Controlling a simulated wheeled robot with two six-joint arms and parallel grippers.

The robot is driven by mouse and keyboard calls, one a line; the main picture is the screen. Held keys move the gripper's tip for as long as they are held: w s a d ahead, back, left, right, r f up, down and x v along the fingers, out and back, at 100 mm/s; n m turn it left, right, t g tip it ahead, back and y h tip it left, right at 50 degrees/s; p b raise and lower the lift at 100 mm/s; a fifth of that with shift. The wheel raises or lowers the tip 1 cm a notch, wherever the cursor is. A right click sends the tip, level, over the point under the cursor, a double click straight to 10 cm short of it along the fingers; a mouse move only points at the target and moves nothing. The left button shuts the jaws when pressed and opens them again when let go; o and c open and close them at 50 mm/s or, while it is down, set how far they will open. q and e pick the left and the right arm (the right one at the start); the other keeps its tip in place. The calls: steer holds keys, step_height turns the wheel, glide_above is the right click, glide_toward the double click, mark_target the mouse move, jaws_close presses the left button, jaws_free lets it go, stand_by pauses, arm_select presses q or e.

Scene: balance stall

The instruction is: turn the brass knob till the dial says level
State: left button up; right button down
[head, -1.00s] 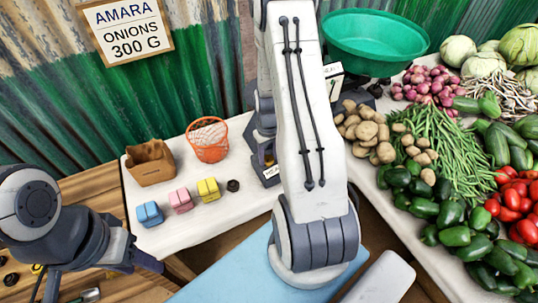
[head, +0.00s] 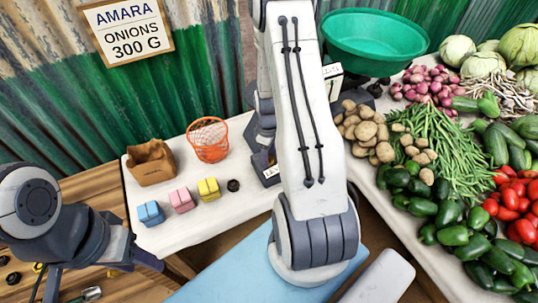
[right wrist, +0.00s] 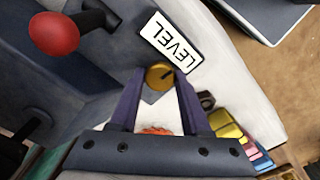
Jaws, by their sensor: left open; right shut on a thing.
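The brass knob (right wrist: 159,75) is a small round knob with a dark mark on its face, in the right wrist view. My right gripper (right wrist: 158,78) is shut on it, a purple finger on each side. A white plate reading LEVEL (right wrist: 172,42) sits beside the knob, upside down in this view. I cannot make out a separate dial pointer. My left gripper (head: 98,275) is open and empty over the wooden table at lower left.
A red ball on a dark arm (right wrist: 54,33) is near the right gripper. Blue (head: 150,213), pink (head: 182,200) and yellow (head: 208,188) blocks stand on the white table with a brown container (head: 150,163) and an orange basket (head: 208,140). Vegetables fill the right side.

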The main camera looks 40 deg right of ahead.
stand_by(0.4)
steer(key=shift+c, duration=1.8)
jaws_free()
step_height(320, 180, up, 10)
steer(key=shift+r, duration=0.25)
